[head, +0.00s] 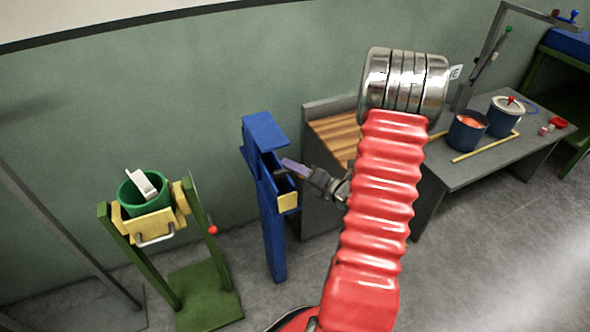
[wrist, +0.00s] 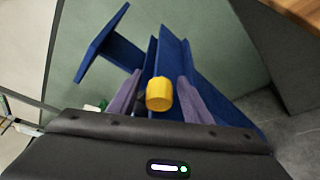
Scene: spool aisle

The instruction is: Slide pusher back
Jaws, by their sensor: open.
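The yellow-ended piece that looks like the pusher (head: 287,202) sits at the near end of a blue trough on a blue post (head: 272,235) by the wall. In the wrist view its yellow end (wrist: 159,94) shows close up, in the blue channel (wrist: 178,55). My gripper (head: 291,166) is at the trough in the head view, with its purple fingers apart. In the wrist view my gripper (wrist: 160,80) has one finger on each side of the yellow end. I cannot tell whether either finger touches it. The rest of the pusher is hidden.
A green stand with a green bucket (head: 146,195) is at the left. A grey cabinet with a wooden slatted top (head: 333,138) is close behind my gripper. A bench with blue pots (head: 467,132) stands at the right. Floor (head: 480,235) is clear in front of the bench.

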